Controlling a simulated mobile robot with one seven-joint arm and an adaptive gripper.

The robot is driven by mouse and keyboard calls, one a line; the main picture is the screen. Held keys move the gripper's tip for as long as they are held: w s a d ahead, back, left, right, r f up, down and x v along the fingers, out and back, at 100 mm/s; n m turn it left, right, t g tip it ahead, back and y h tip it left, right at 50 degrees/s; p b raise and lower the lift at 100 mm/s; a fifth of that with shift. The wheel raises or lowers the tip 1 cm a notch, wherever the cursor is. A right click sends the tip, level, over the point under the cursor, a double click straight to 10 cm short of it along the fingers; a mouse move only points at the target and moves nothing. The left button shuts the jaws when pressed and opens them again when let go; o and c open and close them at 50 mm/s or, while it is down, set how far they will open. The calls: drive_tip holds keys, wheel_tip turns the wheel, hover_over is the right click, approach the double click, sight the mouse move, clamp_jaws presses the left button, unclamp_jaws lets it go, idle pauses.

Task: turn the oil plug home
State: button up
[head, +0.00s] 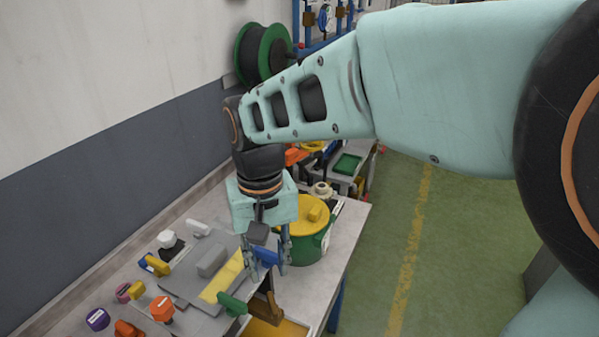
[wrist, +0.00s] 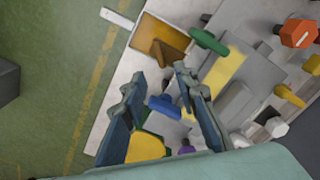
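My gripper (head: 267,262) points down over the workbench, with its two fingers apart. In the wrist view its fingertips (wrist: 160,80) stand on either side of a blue handle-like piece (wrist: 163,106). The same blue piece (head: 266,257) shows between the fingers in the head view. I cannot tell whether a finger touches it. No label marks which piece is the oil plug. A green handle (head: 232,303) and a brown handle (head: 268,300) stand close by, toward the near side. What lies under the blue piece is hidden.
A green pot with a yellow lid (head: 303,213) stands close to the gripper's right. A grey plate (head: 190,285) with a yellow strip lies left, with several coloured knobs beyond it. An amber-floored tray (wrist: 145,42) sits near the bench edge.

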sight(272, 302)
wheel_tip(272, 302, down, 11)
drive_tip(key=b, duration=0.8)
drive_tip(key=shift+s+r, duration=0.1)
clamp_jaws()
